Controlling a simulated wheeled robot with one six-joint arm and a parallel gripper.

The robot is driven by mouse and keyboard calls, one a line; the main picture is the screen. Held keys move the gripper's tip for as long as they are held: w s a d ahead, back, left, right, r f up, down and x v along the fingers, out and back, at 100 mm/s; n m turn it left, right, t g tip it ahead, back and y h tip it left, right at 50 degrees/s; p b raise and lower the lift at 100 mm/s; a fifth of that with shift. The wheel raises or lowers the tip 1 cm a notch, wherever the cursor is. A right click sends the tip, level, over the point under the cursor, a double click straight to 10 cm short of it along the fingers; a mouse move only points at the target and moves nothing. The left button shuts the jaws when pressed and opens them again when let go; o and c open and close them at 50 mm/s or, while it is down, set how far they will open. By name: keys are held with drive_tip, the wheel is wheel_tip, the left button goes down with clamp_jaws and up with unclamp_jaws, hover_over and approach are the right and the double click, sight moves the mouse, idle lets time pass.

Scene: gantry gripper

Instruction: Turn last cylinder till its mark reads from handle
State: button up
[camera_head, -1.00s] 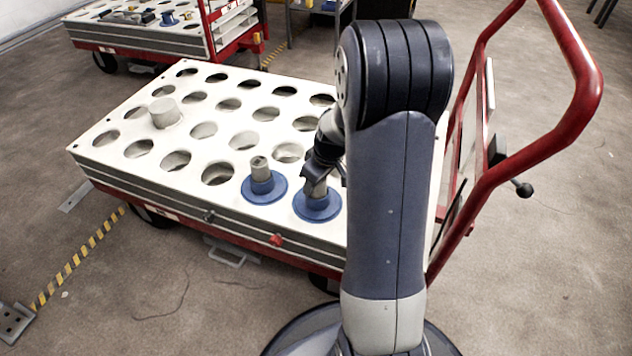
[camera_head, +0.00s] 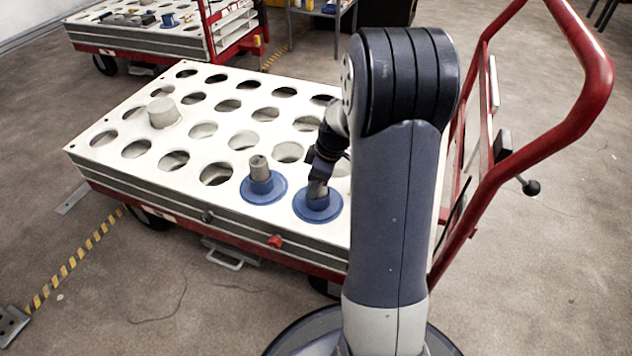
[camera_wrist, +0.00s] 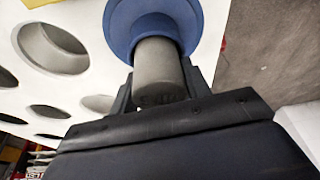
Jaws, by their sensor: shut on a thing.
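The last cylinder is a grey upright post on a blue round flange (camera_head: 318,208), seated in the near row of the cart's white top, closest to the handle (camera_head: 590,90). My gripper (camera_head: 321,172) is shut on the grey post (camera_wrist: 160,75), seen close in the wrist view with its blue flange (camera_wrist: 122,22) beyond. Dark characters show on the post's end near the jaws, partly hidden by the gripper; I cannot read them. A second grey cylinder with a blue flange (camera_head: 263,188) stands just to the left.
The white top (camera_head: 110,160) has rows of empty round holes. A plain pale cylinder (camera_head: 163,112) stands at its left. Another cart (camera_head: 140,42) with small parts stands behind. The red handle rises at the right, near my arm.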

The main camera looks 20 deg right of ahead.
drive_tip(key=o, duration=1.4)
drive_tip(key=p+v, duration=0.4)
drive_tip(key=v, duration=0.7)
drive_tip(key=shift+a+p, duration=0.1)
drive_tip(key=shift+p, duration=0.2)
drive_tip(key=shift+f, duration=0.1)
drive_tip(key=b+x, duration=0.5)
drive_tip(key=x, duration=0.6)
drive_tip(key=shift+f, duration=0.1)
drive_tip(key=shift+r+m+p, duration=0.3)
drive_tip(key=shift+m+p, duration=0.2)
drive_tip(key=shift+m, duration=0.1)
drive_tip(key=shift+m+h+p, duration=0.4)
drive_tip(key=shift+m+p, duration=0.05)
drive_tip(key=shift+m, duration=0.65)
drive_tip(key=shift+f, duration=0.1)
